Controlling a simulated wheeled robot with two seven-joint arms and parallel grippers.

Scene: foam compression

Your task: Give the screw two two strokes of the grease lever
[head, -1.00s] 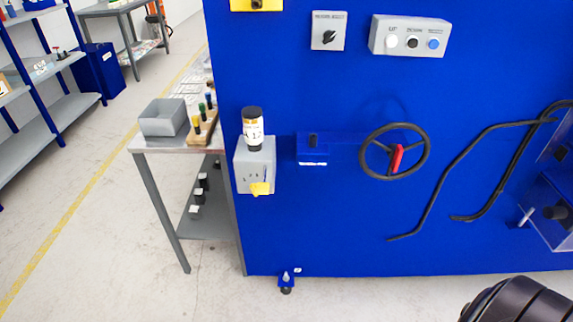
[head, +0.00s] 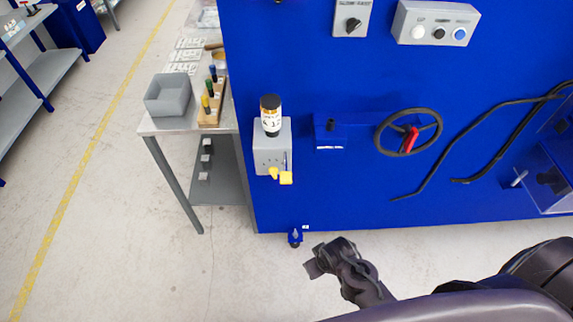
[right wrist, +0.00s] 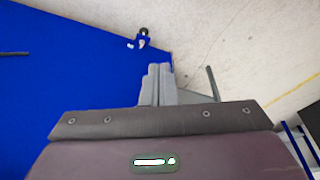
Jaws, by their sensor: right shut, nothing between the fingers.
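The grease unit is a grey box (head: 266,157) on the blue machine front, left of the handwheel. A black-capped bottle (head: 271,118) with a white label stands on top of it. A small yellow lever (head: 286,178) sticks out at the box's lower edge. My right gripper (head: 314,262) is in front of the machine, below and a little right of the lever, apart from it. Its fingers also show in the right wrist view (right wrist: 157,86), shut together with nothing between them. My left gripper is not in view.
A handwheel (head: 409,131) with a red handle and dark hoses (head: 446,150) are on the blue panel (head: 350,195) to the right. A steel side table (head: 160,125) with a grey bin (head: 168,95) stands left. The floor before the machine is clear.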

